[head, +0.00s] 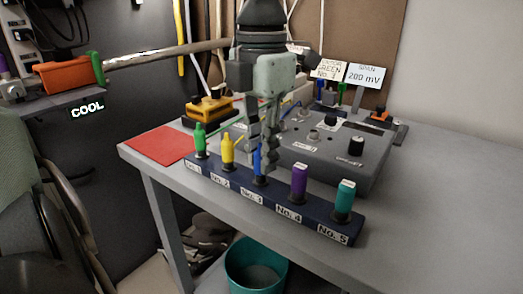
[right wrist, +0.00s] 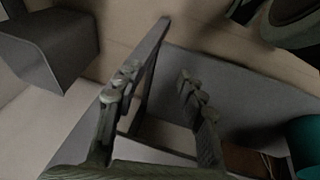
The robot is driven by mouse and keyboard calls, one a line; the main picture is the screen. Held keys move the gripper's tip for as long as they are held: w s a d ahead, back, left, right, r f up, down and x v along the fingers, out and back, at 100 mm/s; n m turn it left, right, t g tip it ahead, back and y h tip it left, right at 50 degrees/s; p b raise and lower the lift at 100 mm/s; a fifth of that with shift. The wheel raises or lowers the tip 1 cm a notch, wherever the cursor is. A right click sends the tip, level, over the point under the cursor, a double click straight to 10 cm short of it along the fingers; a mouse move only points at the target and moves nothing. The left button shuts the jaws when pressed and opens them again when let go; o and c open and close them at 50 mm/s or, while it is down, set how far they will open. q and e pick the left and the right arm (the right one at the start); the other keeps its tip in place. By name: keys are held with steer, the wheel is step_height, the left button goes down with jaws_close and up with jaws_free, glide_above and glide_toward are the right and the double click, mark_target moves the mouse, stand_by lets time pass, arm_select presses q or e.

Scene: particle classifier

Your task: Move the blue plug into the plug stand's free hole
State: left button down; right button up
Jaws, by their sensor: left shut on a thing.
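The plug stand (head: 322,231) is a dark blue bar at the table's front edge, with labels No. 1 to No. 5. A green plug (head: 200,140), a yellow plug (head: 227,150), a purple plug (head: 299,180) and a teal plug (head: 345,196) stand upright at No. 1, 2, 4 and 5. My left gripper (head: 264,160) points down over No. 3, shut on the blue plug (head: 257,161). Its fingers hide much of the plug. The plug is upright at No. 3; I cannot tell how deep it sits. My right gripper (right wrist: 155,86) is open and empty in the right wrist view.
A grey instrument box (head: 325,151) with knobs stands behind the stand. A red sheet (head: 158,146) and a yellow device (head: 208,108) lie to the left. The table's right side is clear. A teal bin (head: 255,268) stands on the floor below.

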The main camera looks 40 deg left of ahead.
arm_select(q)
steer(key=shift+f, duration=0.2)
steer(key=c, duration=1.3)
jaws_free()
steer(key=shift+c, duration=0.2)
steer(key=shift+r, duration=0.1)
step_height(320, 180, up, 12)
